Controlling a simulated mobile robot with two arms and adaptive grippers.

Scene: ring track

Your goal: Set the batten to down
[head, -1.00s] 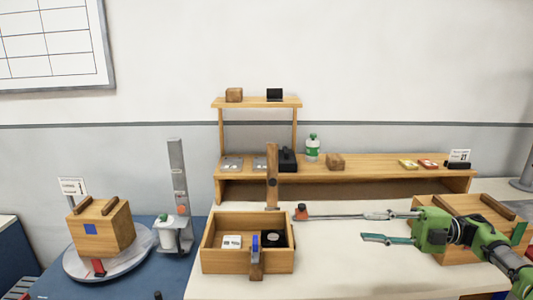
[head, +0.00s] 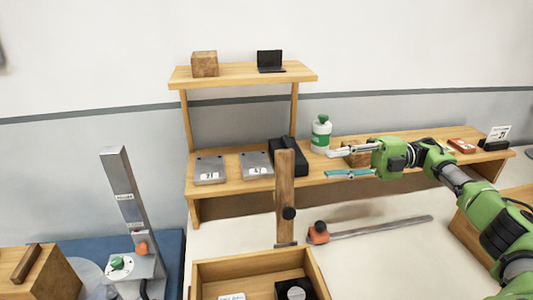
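The batten (head: 285,190) is a brown wooden bar standing upright behind the open wooden box, with a dark round knob (head: 289,213) on its lower part. My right gripper (head: 338,163) is to the right of the batten's upper end in the picture and apart from it. Its pale upper finger and teal lower finger are spread, with nothing held between them. The gripper covers part of a wooden block (head: 357,157) on the shelf. My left gripper is not in view.
An open wooden box (head: 255,267) is at the bottom. A long bar with an orange end (head: 319,233) lies on the pale table right of the batten. A two-level shelf (head: 228,75) holds grey plates, a black case and a green-white bottle (head: 320,135). A grey post (head: 125,190) stands left.

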